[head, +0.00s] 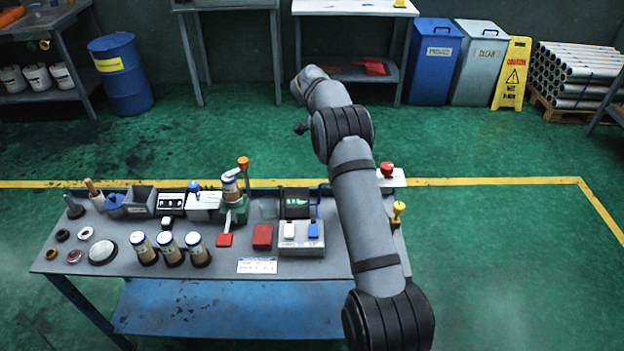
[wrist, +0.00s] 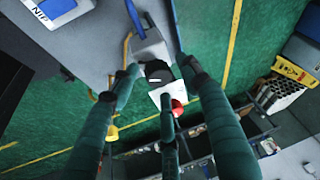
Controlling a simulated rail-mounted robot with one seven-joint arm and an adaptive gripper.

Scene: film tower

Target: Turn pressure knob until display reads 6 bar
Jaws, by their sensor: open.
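A dark round knob (wrist: 158,72) with a short white mark shows in the wrist view, beside a grey block (wrist: 148,45). My gripper (wrist: 160,80) is open, with its dark green fingers spread around the knob in the picture. I cannot tell whether any finger touches it. The knob and my gripper do not show in the head view, where my arm covers that part of the bench. A dark display (head: 296,203) with green digits stands at the back of the bench in the head view; its reading is too small to make out.
A red mushroom button (head: 387,168) on a white box stands near the bench's right end; it also shows in the wrist view (wrist: 178,107). A yellow-topped post (head: 398,210) is at the right edge. A two-rocker switch box (head: 302,248) and several jars crowd the bench (head: 330,264).

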